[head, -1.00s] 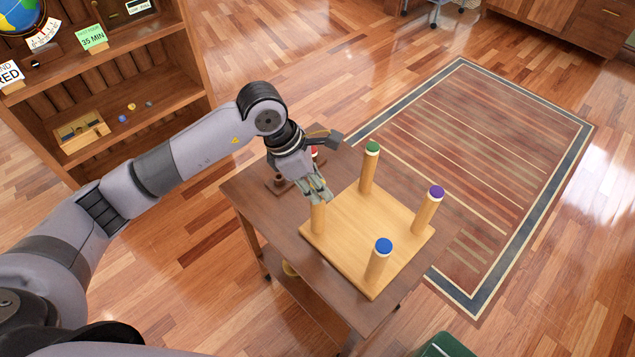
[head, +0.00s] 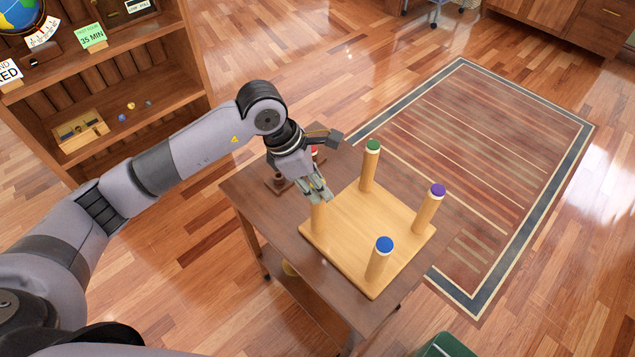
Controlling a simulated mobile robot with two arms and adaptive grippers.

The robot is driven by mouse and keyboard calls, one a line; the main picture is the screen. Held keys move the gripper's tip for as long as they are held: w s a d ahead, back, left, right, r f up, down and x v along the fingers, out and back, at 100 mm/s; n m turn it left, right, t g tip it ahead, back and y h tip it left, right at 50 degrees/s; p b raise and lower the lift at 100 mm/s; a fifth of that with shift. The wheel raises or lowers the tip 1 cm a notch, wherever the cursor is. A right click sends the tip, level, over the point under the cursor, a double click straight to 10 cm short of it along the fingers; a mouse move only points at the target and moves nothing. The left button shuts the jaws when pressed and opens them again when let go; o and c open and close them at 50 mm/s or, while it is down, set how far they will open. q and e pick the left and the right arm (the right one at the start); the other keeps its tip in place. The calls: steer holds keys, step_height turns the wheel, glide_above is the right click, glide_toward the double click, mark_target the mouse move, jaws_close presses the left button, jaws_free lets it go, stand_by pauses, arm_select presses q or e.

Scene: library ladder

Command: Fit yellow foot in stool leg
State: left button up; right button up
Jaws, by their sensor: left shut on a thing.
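The wooden stool (head: 357,250) lies upside down on a brown table, its legs pointing up. Three legs carry coloured tops: green (head: 373,146), purple (head: 438,190) and blue (head: 384,244). The fourth leg (head: 318,218), at the left corner of the seat, stands right under my left gripper (head: 319,190). The left gripper points down and is shut at the top of this leg. Its fingers hide what it holds and the leg's end, so I cannot see the yellow foot or how it sits. My right gripper is not in view.
The brown table (head: 268,219) has a dark holder (head: 275,184) with a red-topped piece behind my gripper. A bookshelf (head: 140,85) with small items stands at the left. A striped rug (head: 480,170) lies to the right. A green object (head: 443,346) is at the bottom edge.

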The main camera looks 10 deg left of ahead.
arm_select(q)
steer(key=shift+f+b, duration=0.55)
steer(key=shift+b, duration=0.05)
stand_by(1.0)
steer(key=o, duration=0.8)
steer(key=o, duration=0.5)
steer(key=shift+r, duration=0.15)
steer(key=shift+r+p, duration=1.35)
steer(key=shift+r, duration=1.55)
